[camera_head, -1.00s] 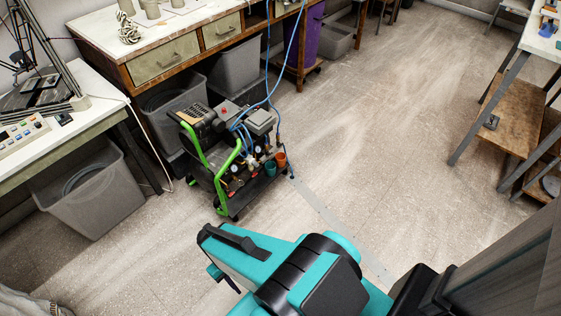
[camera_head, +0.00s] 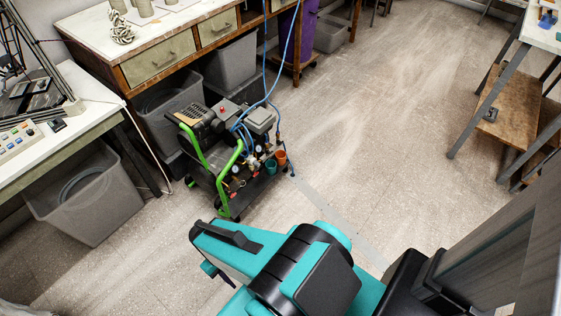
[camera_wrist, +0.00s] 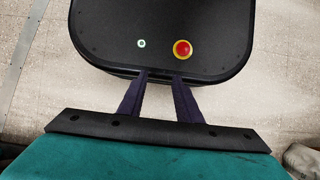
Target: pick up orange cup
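A small orange cup (camera_head: 281,157) sits at the right front corner of a green-framed compressor cart (camera_head: 228,150) in the head view. A teal cup (camera_head: 270,167) stands just left of it. My teal and black arm is in the lower middle of the head view, apart from the cart. In the wrist view, my gripper (camera_wrist: 161,76) shows two dark purple fingers with a gap between them and nothing held. The orange cup is not in the wrist view.
Blue hoses (camera_head: 270,90) rise from the cart. A workbench (camera_head: 150,60) with grey bins below stands behind it. A grey bin (camera_head: 90,205) is at the left, and a shelved table (camera_head: 515,105) at the right. Open floor (camera_head: 380,130) lies between. My black body with a red button fills the wrist view's top.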

